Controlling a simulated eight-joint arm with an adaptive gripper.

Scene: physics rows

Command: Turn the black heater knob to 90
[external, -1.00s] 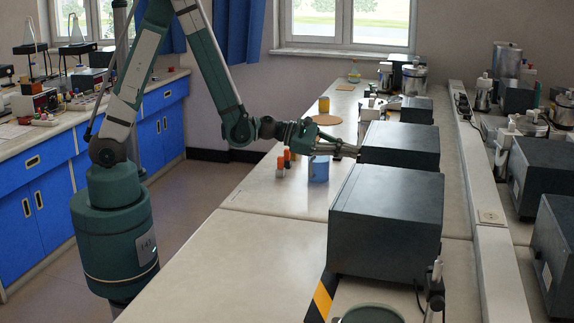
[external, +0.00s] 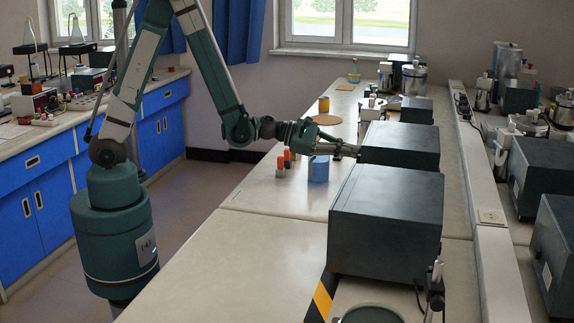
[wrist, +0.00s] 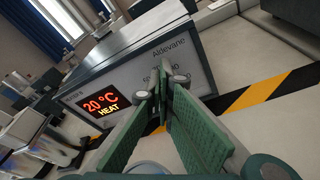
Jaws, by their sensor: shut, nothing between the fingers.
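The heater is a dark grey box (external: 402,143) on the bench, and its front panel (wrist: 105,85) fills the upper part of the wrist view, tilted. Its red and yellow display (wrist: 102,103) reads 20 °C and HEAT. My gripper (external: 354,151) is at the front face of this box. In the wrist view my gripper (wrist: 168,82) has its green-padded fingers shut, the tips close together in front of the panel. I cannot make out the black knob; the fingertips cover that part of the panel. Whether the tips touch the panel or knob cannot be told.
A second dark box (external: 386,222) stands nearer on the bench. Black and yellow tape (wrist: 250,96) marks the bench by the heater.

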